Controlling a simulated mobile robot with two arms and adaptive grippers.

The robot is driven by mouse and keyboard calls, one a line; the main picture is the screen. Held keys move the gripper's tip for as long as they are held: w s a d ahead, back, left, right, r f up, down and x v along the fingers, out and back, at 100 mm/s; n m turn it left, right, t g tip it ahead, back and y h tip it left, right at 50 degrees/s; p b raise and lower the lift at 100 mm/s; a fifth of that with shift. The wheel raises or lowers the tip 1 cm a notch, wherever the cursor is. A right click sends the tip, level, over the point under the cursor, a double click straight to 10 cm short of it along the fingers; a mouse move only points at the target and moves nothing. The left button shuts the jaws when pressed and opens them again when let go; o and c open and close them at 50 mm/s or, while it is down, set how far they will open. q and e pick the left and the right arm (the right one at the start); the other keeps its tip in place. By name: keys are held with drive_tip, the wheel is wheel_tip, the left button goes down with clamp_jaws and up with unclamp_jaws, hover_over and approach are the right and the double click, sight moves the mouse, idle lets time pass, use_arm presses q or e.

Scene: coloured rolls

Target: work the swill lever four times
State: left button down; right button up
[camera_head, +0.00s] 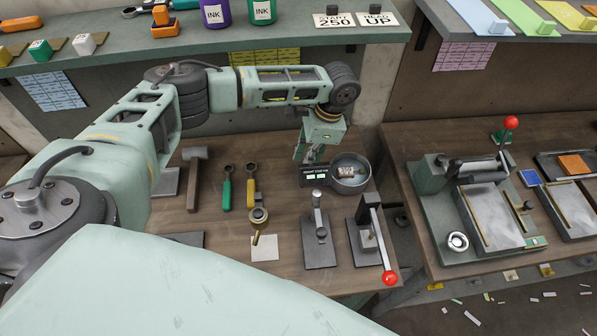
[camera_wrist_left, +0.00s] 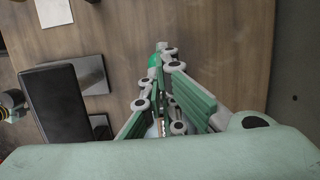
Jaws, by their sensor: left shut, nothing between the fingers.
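Which lever the task means cannot be told for sure. A small press with a red ball lever (camera_head: 389,278) stands at the near right edge of the left bench. Beside it is a dark plate with an upright grey lever (camera_head: 317,202). My left gripper (camera_head: 312,153) is at the back of the bench, close to a round metal bowl (camera_head: 364,184) and behind both levers, apart from them. In the left wrist view its green-padded fingers (camera_wrist_left: 168,58) are together with nothing held. The bowl holds a small object that I cannot make out. My right gripper is not in view.
A black box (camera_head: 313,175) with small lit displays stands against the bowl. A hammer (camera_head: 194,180), green and yellow wrenches (camera_head: 227,190) and a white card (camera_head: 264,249) lie to the left. Another machine with a red ball lever (camera_head: 511,122) stands on the right bench.

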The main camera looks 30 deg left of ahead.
use_arm(q)
drive_tip(key=shift+f, duration=0.7)
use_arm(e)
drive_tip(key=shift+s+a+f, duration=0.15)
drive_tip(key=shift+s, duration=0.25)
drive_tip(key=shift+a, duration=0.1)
